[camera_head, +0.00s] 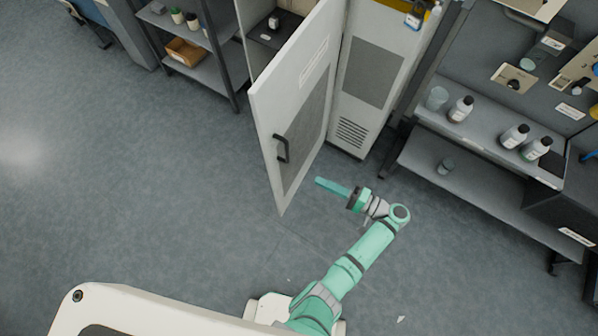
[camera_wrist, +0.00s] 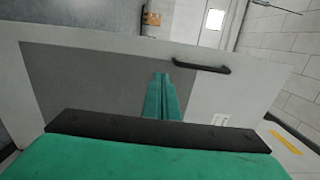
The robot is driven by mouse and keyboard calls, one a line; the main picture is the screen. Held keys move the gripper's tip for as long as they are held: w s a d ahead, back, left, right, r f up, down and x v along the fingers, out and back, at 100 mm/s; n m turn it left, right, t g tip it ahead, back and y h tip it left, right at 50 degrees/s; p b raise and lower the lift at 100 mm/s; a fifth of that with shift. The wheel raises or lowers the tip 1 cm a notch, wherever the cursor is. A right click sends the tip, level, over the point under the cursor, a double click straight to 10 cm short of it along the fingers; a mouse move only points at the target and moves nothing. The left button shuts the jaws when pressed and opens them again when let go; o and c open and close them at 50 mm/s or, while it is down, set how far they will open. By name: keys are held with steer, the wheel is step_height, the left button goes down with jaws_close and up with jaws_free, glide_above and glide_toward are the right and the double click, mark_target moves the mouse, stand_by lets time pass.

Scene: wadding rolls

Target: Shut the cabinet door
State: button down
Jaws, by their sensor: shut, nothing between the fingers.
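The cabinet door (camera_head: 300,100) is light grey with a darker panel and a black handle (camera_head: 281,148). It stands wide open, swung out from the cabinet (camera_head: 372,75). Part of the cabinet's inside shows to the left of the door. My gripper (camera_head: 320,182) is shut and empty, just to the right of the door's lower part in the head view. In the wrist view, the door (camera_wrist: 225,92) fills much of the picture, with its handle (camera_wrist: 197,66) beyond my gripper (camera_wrist: 162,78) to the right. I cannot tell whether the fingers touch the door.
A shelf rack (camera_head: 218,72) with a cardboard box (camera_head: 184,52) and small plants stands left of the cabinet. A workbench (camera_head: 490,140) with several bottles stands at the right. The floor (camera_head: 130,190) to the left and in front of the door is clear.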

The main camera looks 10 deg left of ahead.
mark_target(279, 162)
steer(key=x, duration=1.3)
steer(key=shift+w+a, duration=0.1)
steer(key=shift+a, duration=0.2)
steer(key=shift+a+f, duration=0.1)
steer(key=shift+w, duration=0.15)
